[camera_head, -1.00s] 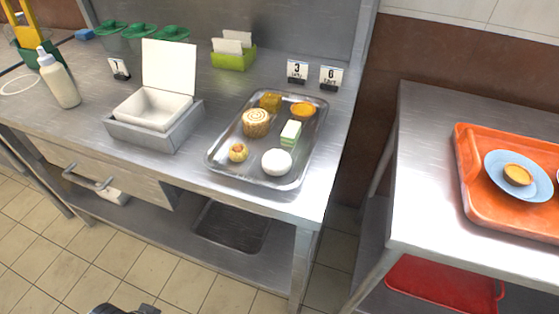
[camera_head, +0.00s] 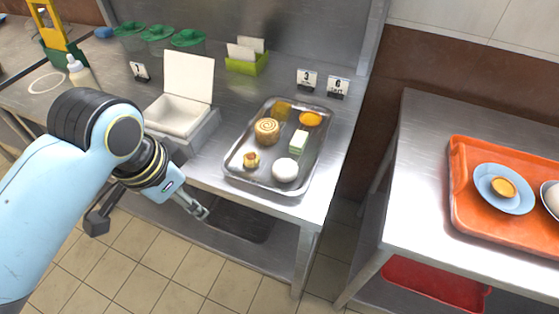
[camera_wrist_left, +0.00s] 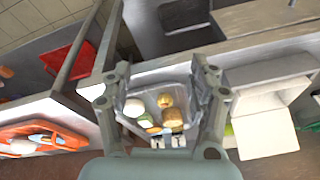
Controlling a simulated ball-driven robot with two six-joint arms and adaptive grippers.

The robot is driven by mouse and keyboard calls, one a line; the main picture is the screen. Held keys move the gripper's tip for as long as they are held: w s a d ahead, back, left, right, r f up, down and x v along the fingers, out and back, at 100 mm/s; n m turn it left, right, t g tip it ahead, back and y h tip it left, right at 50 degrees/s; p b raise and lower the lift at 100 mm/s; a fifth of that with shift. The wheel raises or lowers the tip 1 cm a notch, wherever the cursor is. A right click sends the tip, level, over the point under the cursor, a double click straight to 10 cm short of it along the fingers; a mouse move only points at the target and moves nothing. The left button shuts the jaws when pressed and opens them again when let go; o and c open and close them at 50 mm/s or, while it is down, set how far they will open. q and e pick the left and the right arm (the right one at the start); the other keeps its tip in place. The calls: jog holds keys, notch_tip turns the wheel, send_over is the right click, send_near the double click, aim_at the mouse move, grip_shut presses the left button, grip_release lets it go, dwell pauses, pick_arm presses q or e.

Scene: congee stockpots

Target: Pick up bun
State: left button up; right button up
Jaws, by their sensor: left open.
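The white round bun (camera_head: 286,170) sits at the front right corner of a metal tray (camera_head: 232,172) on the steel counter. In the left wrist view the bun (camera_wrist_left: 135,107) is seen between my spread fingers, some distance beyond them. My left gripper (camera_head: 200,210) is in front of the counter, left of and apart from the tray. In the left wrist view my left gripper (camera_wrist_left: 163,76) is open and empty. My right gripper is not in view.
A swirl roll (camera_head: 267,130), a small pastry (camera_head: 251,160), a green-white block (camera_head: 298,142) and tarts share the tray. An open white box (camera_head: 176,114) stands left of it. An orange tray (camera_head: 459,195) with a blue plate (camera_head: 504,205) is on the right table.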

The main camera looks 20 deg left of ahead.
pick_arm(q)
jog(key=w+d+r+m+g+h, duration=0.1)
jog(key=w+d+r+m, duration=0.1)
jog(key=w+d+m, duration=0.45)
jog(key=w+d+r+m+g+h, duration=0.1)
jog(key=w+d+m+h, duration=0.15)
jog(key=w, duration=0.75)
jog(key=m, duration=0.1)
send_over(283, 165)
jog(key=a, duration=0.1)
jog(key=shift+y, duration=0.25)
notch_tip(283, 165, down, 4)
jog(key=shift+s+a+f, duration=0.15)
jog(key=shift+f, duration=0.05)
jog(key=x, duration=0.6)
jog(key=shift+a, duration=0.1)
jog(key=c, duration=0.8)
jog(key=shift+o, duration=0.2)
jog(key=shift+r, duration=0.1)
